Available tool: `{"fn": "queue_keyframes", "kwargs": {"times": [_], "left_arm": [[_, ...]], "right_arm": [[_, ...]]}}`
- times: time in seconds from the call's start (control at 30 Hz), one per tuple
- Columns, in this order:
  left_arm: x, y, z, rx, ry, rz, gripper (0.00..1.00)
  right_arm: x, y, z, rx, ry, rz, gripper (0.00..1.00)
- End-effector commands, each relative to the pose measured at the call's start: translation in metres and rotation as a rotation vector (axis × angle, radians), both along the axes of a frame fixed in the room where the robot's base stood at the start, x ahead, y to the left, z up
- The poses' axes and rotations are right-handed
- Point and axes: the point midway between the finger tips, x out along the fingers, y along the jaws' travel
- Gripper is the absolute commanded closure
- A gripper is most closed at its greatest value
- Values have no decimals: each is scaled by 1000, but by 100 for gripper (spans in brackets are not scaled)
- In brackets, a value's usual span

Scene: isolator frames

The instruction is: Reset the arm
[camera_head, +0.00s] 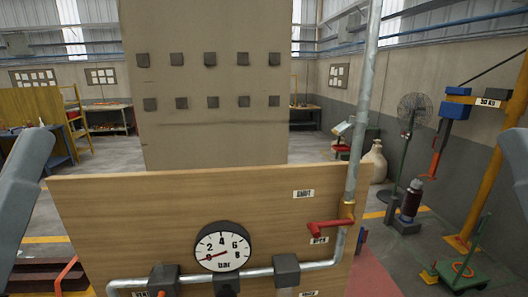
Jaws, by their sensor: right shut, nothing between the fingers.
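A grey part of my right arm (516,160) shows at the right edge; its gripper is shut with nothing in it, and its fingers are hard to make out. A grey part of my left arm (22,190) shows at the left edge, with no left gripper fingers in view. Both arms are apart from the wooden panel (120,220) in front of me.
A grey pipe (365,110) rises past the panel's right edge, and a level pipe runs along its lower part through dark blocks (286,268). A tall beige board (210,130) stands behind. A yellow hoist post (500,130) and fan (411,112) stand at right.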

Motion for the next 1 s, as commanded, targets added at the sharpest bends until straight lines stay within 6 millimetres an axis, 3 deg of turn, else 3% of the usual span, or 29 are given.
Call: {"fn": "queue_keyframes", "kwargs": {"times": [0.03,0.2,0.3,0.43,0.63,0.77,0.87,1.0], "left_arm": [[0,0,37,-1,0,-1,48],[0,0,110,-1,0,-2,48],[0,0,147,-1,1,-3,48],[1,0,169,-2,1,-4,48],[0,0,169,-2,1,-4,48],[1,0,152,-2,1,-4,48],[1,0,122,-2,1,-4,48],[1,0,57,-2,1,-4,48]], "right_arm": [[0,0,37,0,1,0,100],[0,0,110,0,1,0,100],[0,0,147,0,1,0,100],[0,0,170,0,1,0,100],[0,0,169,0,2,0,100],[1,0,152,0,2,0,100],[0,0,122,0,2,0,100],[1,0,57,0,3,0,100]]}}
